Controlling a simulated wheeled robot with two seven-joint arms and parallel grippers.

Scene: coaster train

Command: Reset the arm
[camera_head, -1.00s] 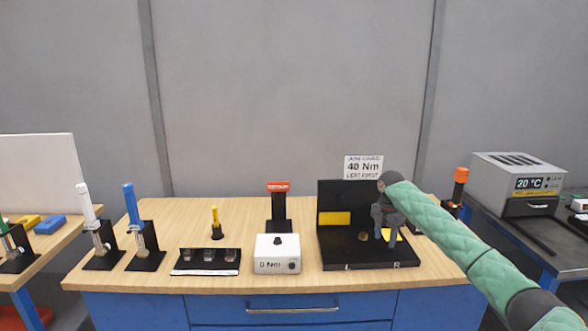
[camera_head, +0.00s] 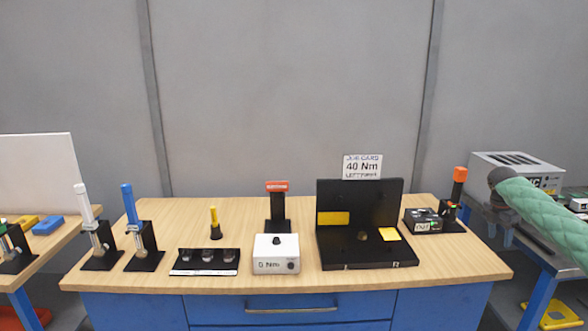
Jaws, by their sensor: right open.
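My right arm, with its green padded sleeve, comes in from the right edge. Its gripper (camera_head: 498,214) points down past the bench's right end, in front of the grey oven; it is small and dark here, and it is open with nothing seen in it. It is apart from the black fixture (camera_head: 360,252) with yellow patches on the bench. My left gripper is not in view.
The wooden bench (camera_head: 330,282) carries a white torque box (camera_head: 272,262), a black socket rack (camera_head: 206,262), a red-topped stand (camera_head: 277,205) and white- and blue-handled tools in black holders. A black box (camera_head: 424,222) and an orange-topped tool (camera_head: 459,185) stand near my right arm. A grey oven (camera_head: 520,165) stands at the right.

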